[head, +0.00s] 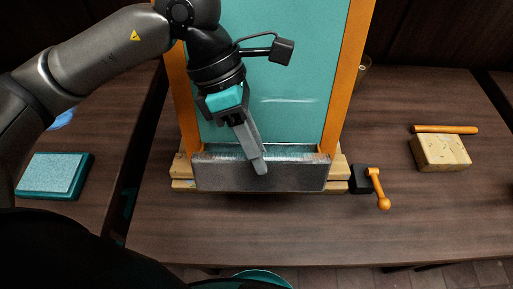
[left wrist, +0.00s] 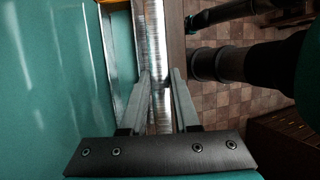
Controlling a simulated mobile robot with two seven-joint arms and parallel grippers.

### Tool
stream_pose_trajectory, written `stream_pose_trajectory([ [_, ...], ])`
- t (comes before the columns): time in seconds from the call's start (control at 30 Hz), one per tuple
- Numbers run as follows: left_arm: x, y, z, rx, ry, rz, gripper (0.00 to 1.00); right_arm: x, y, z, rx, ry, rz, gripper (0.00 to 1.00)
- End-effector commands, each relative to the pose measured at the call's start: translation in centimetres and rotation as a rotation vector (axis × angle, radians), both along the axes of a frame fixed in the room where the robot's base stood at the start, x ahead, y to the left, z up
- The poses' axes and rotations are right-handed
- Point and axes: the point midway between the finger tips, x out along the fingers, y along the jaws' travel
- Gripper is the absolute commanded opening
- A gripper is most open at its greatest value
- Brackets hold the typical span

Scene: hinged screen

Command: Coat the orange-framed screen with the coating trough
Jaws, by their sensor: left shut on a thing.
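The screen (head: 285,60), teal mesh in an orange frame (head: 347,75), stands up on the table in front of me. Its mesh also fills the left of the left wrist view (left wrist: 50,80). The coating trough (head: 295,178), a long grey metal bar-like tray, lies across the screen's lower end, close against it. My left gripper (head: 258,160) reaches down in front of the mesh and is shut on the trough. In the left wrist view its two fingers (left wrist: 161,75) sit either side of the shiny trough (left wrist: 154,35).
A wooden base (head: 182,172) shows under the trough, with a black clamp and orange handle (head: 379,190) at its right. A wooden block (head: 442,153) and orange rod (head: 445,129) lie right. A teal-edged pad (head: 55,174) lies left. The front table is clear.

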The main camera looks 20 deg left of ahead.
Motion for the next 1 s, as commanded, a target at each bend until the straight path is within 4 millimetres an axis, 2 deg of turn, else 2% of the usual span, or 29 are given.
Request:
stream_pose_trajectory([
  [1.0,0.68,0.17,-0.13,0.000,-0.002,0.000,0.00,-0.08,-0.27,-0.38,-0.004,0.001,0.003,0.50],
])
